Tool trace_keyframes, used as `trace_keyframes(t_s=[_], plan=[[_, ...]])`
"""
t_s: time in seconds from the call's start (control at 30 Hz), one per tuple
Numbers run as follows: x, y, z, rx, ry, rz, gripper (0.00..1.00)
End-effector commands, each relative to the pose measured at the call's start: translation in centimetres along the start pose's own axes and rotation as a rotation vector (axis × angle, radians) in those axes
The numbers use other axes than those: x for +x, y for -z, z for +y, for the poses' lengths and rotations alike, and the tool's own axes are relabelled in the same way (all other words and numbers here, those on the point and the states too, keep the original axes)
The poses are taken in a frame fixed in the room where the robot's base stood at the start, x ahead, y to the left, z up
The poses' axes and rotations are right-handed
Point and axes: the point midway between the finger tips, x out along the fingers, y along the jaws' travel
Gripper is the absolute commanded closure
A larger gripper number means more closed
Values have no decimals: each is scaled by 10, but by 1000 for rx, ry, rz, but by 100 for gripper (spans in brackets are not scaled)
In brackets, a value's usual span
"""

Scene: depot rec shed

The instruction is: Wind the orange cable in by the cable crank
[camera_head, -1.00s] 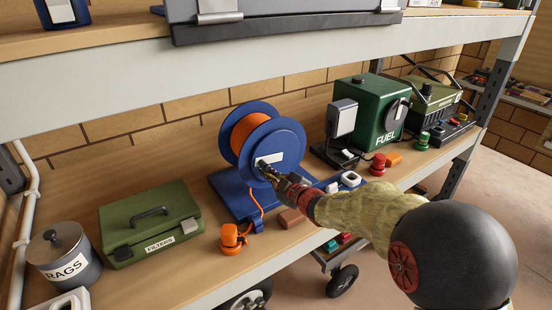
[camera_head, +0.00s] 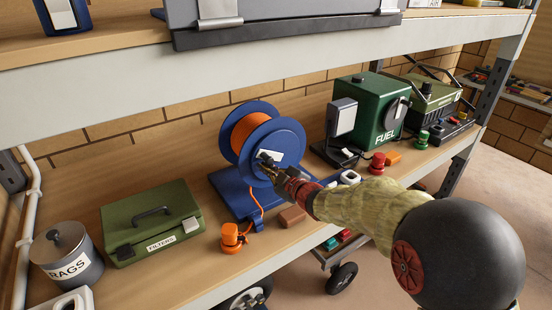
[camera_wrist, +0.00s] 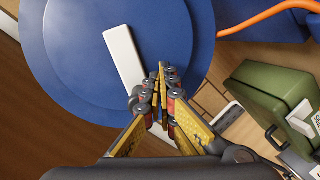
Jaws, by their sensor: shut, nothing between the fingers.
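The blue cable reel (camera_head: 287,143) stands on the lower shelf with orange cable (camera_head: 239,131) wound on it. The cable's free end runs down to an orange plug (camera_head: 231,236) at the shelf's front. The cable crank, a white bar (camera_head: 272,156), lies across the reel's near face; it also shows in the wrist view (camera_wrist: 122,55). My gripper (camera_head: 264,158) is shut and empty, its fingertips at the crank's end. In the wrist view my gripper (camera_wrist: 162,68) is beside the white bar's lower end. The fingers hide that end, so I cannot tell if they touch it.
A green filters case (camera_head: 150,222) and a grey rags tin (camera_head: 67,257) stand to the left. A green fuel can (camera_head: 372,115) stands to the right, with red (camera_head: 377,163) and green knobs near it. A brown block (camera_head: 292,216) lies in front. The upper shelf overhangs.

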Motion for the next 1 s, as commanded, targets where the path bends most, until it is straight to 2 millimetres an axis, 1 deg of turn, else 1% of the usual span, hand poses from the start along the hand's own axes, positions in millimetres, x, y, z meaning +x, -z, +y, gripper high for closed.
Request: trace_keyframes(t_s=[0.03,0.17,0.47,0.57,0.7,0.77,1.0], plan=[[-1,7,7,-2,-3,4,100],[-4,15,16,-3,-4,5,100],[-4,13,16,-1,-3,3,100],[-5,15,20,-1,-3,2,100],[-7,20,33,-1,-4,2,100],[-8,21,36,-1,-3,2,100],[-8,20,35,-1,-2,2,100]])
